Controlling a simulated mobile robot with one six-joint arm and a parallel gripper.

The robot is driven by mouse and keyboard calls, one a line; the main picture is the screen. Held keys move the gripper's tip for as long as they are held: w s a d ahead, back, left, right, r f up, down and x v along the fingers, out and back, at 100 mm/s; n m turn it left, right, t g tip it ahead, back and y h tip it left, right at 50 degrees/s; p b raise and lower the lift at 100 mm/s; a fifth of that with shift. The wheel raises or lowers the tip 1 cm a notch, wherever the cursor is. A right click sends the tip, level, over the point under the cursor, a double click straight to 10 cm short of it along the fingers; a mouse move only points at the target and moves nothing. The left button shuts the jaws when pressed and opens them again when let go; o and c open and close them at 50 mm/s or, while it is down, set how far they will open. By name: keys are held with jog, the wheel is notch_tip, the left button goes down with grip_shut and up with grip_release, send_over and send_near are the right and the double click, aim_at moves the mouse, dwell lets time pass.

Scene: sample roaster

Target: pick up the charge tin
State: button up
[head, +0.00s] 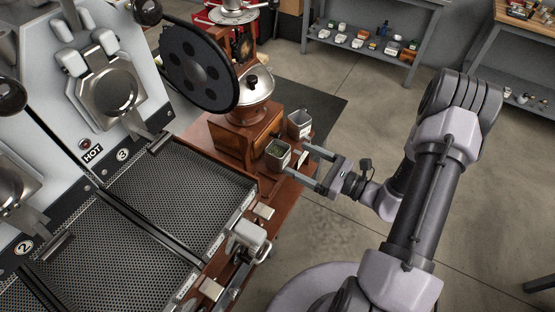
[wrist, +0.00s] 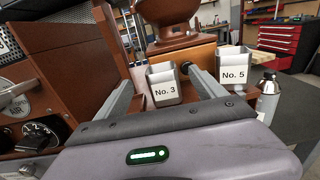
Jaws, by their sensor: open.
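Two square metal tins with white labels stand side by side. Tin No. 3 (wrist: 164,78) also shows in the head view (head: 278,156), with greenish contents. Tin No. 5 (wrist: 235,72) stands to its right in the wrist view, and behind it in the head view (head: 299,124). Neither label says "charge". My gripper (head: 299,158) is open and empty, its fingers pointing at the tins. In the wrist view, tin No. 3 shows between the fingers, ahead of the tips, and tin No. 5 is outside the right finger. I see no contact.
A wooden grinder (head: 243,137) with a metal hopper stands close behind the tins. Open floor (head: 335,228) lies right.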

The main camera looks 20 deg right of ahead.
aim_at(287, 154)
jog(key=b+x, duration=0.1)
jog(key=x, duration=0.5)
jog(key=shift+w+a+f+b, duration=0.15)
jog(key=shift+w+f+b, duration=0.05)
jog(key=shift+b, duration=0.2)
jog(key=c, duration=1.6)
